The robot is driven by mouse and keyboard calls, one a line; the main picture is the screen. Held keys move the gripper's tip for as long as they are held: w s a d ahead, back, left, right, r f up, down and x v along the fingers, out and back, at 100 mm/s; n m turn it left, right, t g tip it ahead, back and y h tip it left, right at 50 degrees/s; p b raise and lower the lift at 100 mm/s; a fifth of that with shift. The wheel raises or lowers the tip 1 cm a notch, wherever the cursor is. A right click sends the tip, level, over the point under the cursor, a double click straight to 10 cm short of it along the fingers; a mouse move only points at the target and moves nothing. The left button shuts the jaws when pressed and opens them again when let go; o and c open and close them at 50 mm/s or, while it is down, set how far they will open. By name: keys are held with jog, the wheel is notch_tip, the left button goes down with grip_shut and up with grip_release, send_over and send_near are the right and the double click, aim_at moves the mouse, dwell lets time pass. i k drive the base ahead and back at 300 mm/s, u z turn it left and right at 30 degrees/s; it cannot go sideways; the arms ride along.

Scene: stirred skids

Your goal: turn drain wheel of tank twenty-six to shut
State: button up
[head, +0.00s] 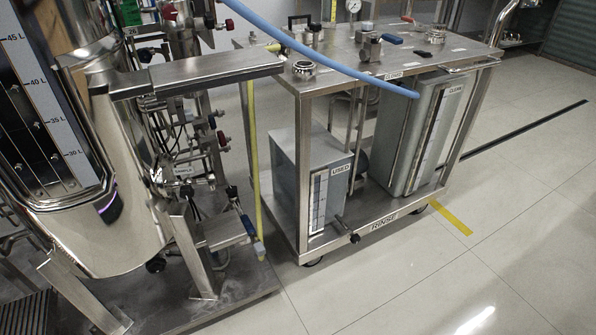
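A polished steel tank (120,235) with a litre scale (55,110) stands on legs at the left. Several small red-handled valves (222,139) are on the pipework behind. My gripper is not in view.
A wheeled steel cart labelled RINSE (385,222) stands right of the tank, bearing a USED box (285,180) and a CLEAN box (405,140). A blue hose (320,55) crosses above it. The tiled floor (460,270) at the front right is clear.

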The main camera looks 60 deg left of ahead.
aim_at(156, 265)
jog(key=i, duration=1)
jog(key=u, duration=3.9)
